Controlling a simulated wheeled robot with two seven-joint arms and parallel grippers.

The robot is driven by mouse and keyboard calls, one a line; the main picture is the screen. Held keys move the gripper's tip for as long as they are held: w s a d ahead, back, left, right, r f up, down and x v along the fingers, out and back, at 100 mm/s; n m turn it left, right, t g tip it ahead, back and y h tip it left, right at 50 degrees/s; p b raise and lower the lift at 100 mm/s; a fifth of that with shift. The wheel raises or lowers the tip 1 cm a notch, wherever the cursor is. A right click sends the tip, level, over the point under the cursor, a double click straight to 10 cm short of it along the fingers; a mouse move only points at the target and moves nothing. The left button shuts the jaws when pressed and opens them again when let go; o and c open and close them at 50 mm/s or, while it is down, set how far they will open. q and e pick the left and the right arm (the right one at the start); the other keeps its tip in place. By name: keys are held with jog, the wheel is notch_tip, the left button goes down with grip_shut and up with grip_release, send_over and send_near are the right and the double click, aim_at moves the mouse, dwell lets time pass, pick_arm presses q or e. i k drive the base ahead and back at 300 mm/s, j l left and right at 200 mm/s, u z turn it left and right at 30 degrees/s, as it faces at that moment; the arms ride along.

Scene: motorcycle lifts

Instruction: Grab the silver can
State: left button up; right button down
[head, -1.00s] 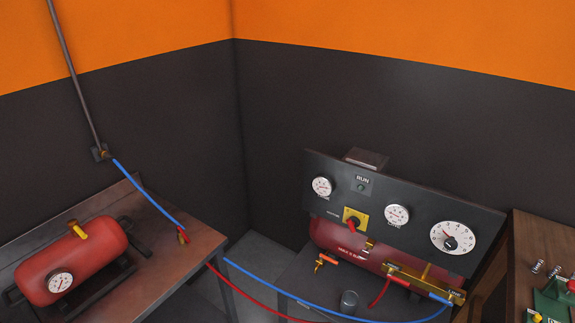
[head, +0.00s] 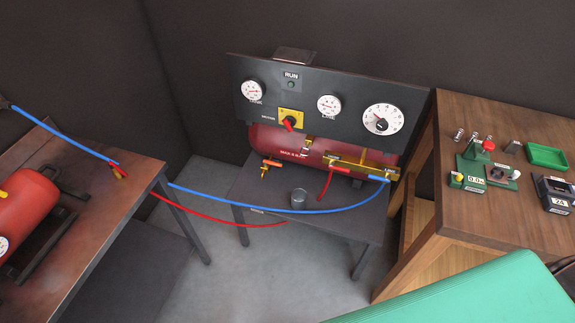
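A small silver-grey can (head: 299,198) stands upright on the low dark table (head: 262,192) in front of the compressor panel, in the middle of the head view. The blue hose passes just in front of it, and the red hose end hangs to its right. Neither of my grippers shows in the head view, so I cannot see their state or how far they are from the can.
A gauge panel (head: 345,92) and red tank stand behind the can. The blue hose (head: 335,211) crosses to the left table (head: 105,205). A wooden bench (head: 450,190) with instruments stands right. A green padded surface (head: 460,300) fills the lower right. Grey floor lies between the tables.

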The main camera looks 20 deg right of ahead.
aim_at(299, 196)
jog(key=z, duration=1)
jog(key=i+z, duration=0.4)
jog(key=z, duration=0.2)
